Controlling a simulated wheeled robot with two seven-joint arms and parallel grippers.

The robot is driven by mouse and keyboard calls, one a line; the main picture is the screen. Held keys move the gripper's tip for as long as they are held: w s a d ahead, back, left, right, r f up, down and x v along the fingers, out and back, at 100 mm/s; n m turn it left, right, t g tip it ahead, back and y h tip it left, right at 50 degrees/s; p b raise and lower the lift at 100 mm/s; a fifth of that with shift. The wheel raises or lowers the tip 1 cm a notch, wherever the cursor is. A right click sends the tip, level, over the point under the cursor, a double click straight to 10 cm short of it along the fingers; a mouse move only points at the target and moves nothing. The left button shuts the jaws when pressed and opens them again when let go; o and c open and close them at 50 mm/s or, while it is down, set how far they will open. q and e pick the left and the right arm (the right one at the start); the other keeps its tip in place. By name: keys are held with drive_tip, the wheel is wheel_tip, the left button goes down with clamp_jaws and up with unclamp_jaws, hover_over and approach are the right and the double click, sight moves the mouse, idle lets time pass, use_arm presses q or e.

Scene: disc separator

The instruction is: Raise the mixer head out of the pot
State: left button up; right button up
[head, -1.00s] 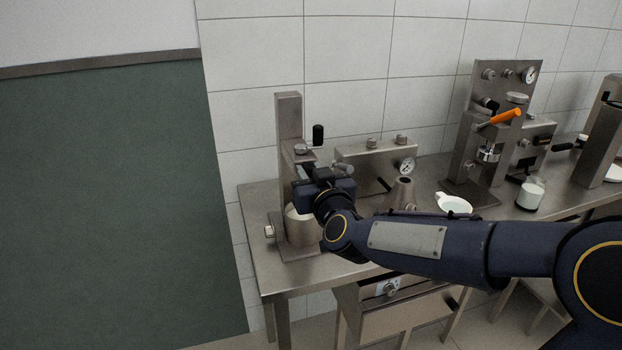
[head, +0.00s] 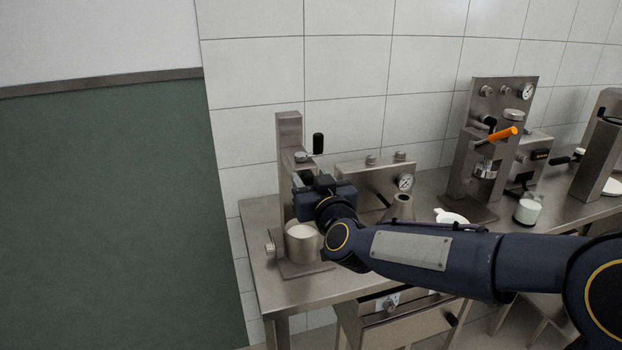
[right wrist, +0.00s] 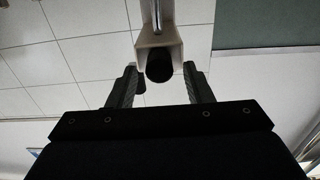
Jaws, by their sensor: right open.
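The mixer stand (head: 288,135) is a steel column at the left end of the bench. Its mixer head (head: 300,160) is a steel carriage on the column with a black upright crank handle (head: 318,143). The steel pot (head: 303,248) stands below, with pale contents. My right gripper (head: 303,180) is close under the carriage and above the pot. In the right wrist view, the open right gripper (right wrist: 161,85) has a steel bracket (right wrist: 158,40) with a dark round end between and just beyond its fingertips. My gripper hides the mixer's lower part. My left gripper is out of view.
A steel box with a gauge (head: 376,182) and a small cone (head: 400,208) stand right of the mixer. The bench front edge is clear.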

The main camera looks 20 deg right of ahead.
drive_tip(key=s, duration=0.7)
drive_tip(key=shift+s, duration=0.2)
drive_tip(key=shift+s+d, duration=0.1)
drive_tip(key=shift+d, duration=0.05)
drive_tip(key=s+d+f+g+y, duration=0.1)
drive_tip(key=s+f+g, duration=0.3)
drive_tip(key=s, duration=0.5)
drive_tip(key=s+d+f+m+g+y, duration=0.1)
drive_tip(key=s+f+g, duration=0.3)
drive_tip(key=s+f, duration=0.3)
drive_tip(key=s+d+f+m+g+y+p, duration=0.1)
drive_tip(key=s+f+g, duration=0.3)
drive_tip(key=s, duration=0.7)
drive_tip(key=shift+f, duration=0.75)
drive_tip(key=shift+d, duration=0.1)
